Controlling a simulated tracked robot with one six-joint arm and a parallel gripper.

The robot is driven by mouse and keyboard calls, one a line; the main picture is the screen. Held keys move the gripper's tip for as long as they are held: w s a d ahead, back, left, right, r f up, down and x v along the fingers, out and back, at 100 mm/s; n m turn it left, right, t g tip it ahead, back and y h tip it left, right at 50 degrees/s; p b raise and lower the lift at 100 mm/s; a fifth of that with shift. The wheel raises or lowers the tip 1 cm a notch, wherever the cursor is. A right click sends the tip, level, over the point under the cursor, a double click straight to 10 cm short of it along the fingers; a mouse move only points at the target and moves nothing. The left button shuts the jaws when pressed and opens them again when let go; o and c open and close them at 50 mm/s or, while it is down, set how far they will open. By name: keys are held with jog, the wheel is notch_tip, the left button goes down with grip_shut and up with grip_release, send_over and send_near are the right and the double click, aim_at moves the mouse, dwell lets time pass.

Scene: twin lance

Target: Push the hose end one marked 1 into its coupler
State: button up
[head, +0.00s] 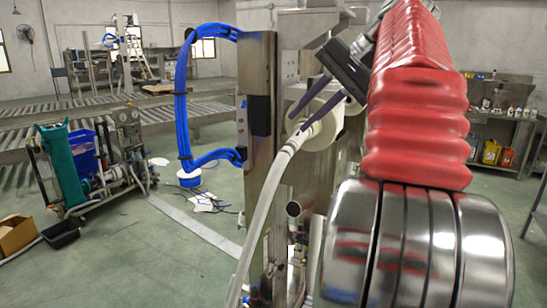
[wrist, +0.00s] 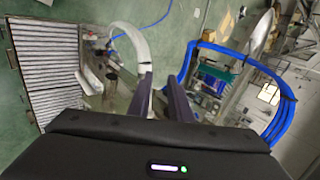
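A pale hose (head: 262,215) rises from the lower left to a white hose end (head: 297,141) at the machine. A round white fitting (head: 325,122), which looks like a coupler, sits on the steel panel just behind it. No number is legible on either. My gripper (head: 297,122) has two dark purple fingers, set apart, with their tips close to the hose end; I cannot tell if they touch it. In the wrist view the fingers (wrist: 160,76) stand apart with a gap between them, and the curved hose (wrist: 132,40) comes down beside the left fingertip.
A blue cable loop (head: 181,105) hangs left of the steel column (head: 258,100). A cart with a green tank (head: 61,165) stands at left, and roller conveyors (head: 30,125) lie behind. Open green floor (head: 150,260) spreads at the lower left.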

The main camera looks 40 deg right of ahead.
jog(key=w+a+f, duration=0.1)
jog(key=a+f, duration=0.1)
jog(key=a, duration=0.1)
jog(key=w+a+f+n+g, duration=0.1)
jog(key=a+f, duration=0.1)
jog(key=a, duration=0.1)
jog(key=w+a+f+n, duration=0.1)
jog(key=w+a+f, duration=0.1)
jog(key=a, duration=0.2)
jog(key=shift+f, duration=0.1)
grip_shut()
jog(key=s+a+f+n+h, duration=0.1)
jog(key=s+a+f+n, duration=0.2)
jog(key=a+f, duration=0.4)
jog(key=s+a+f+n+g+h, duration=0.1)
jog(key=s+a+f+n, duration=0.2)
jog(key=a+f, duration=0.5)
jog(key=s+a+f+n+h, duration=0.1)
jog(key=s+a+f+n, duration=0.3)
jog(key=f, duration=0.9)
jog(key=a+n, duration=0.1)
jog(key=a, duration=0.2)
jog(key=shift+a, duration=0.25)
